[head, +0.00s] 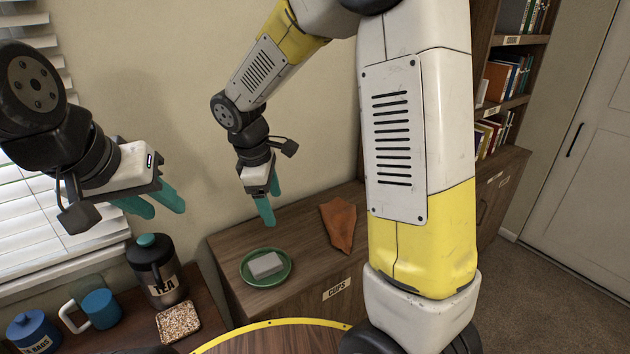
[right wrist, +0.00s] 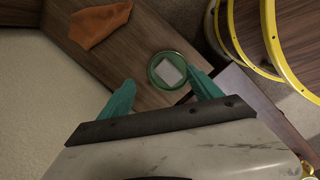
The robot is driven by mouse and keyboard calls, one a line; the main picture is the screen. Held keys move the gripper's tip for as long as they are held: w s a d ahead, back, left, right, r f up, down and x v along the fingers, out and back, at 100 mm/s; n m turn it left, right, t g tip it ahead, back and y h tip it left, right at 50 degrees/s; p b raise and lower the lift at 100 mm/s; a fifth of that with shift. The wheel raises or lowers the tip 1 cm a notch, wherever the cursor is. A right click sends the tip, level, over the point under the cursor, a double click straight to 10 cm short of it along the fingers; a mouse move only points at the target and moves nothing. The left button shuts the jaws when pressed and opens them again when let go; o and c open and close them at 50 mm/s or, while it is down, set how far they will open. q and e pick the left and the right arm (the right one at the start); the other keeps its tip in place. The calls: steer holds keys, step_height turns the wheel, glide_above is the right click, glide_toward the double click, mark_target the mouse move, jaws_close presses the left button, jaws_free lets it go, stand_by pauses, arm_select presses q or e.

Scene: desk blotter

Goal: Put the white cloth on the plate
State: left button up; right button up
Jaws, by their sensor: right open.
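The white cloth (head: 266,264), a pale grey-white folded block, lies flat on the green plate (head: 262,285) on top of the wooden cabinet. In the right wrist view the cloth (right wrist: 172,72) lies inside the rim of the plate (right wrist: 152,68). My right gripper (head: 268,208) is open and empty, above the plate and apart from it; its teal fingers (right wrist: 163,88) also show in the right wrist view. My left gripper (head: 160,207) is at the left, in the air above the tea canister, with its teal fingers apart and nothing between them.
An orange cloth (head: 340,226) lies on the cabinet right of the plate. A tea canister (head: 158,268), a blue mug (head: 100,309), a blue jar (head: 34,332) and a speckled square (head: 178,321) stand on the left surface. A yellow-edged round top (head: 275,342) is in front.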

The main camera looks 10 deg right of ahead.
steer(key=s+d+r+m+t+y, duration=0.2)
steer(key=s+d+r+m, duration=0.3)
steer(key=s+r+m, duration=0.1)
steer(key=s+d+r+m+t+y, duration=0.2)
steer(key=s+d+r+m, duration=0.3)
steer(key=s, duration=0.5)
steer(key=shift+s+d+r+m+t, duration=0.35)
steer(key=shift+r+m, duration=0.9)
steer(key=shift+m, duration=0.45)
steer(key=shift+w, duration=0.1)
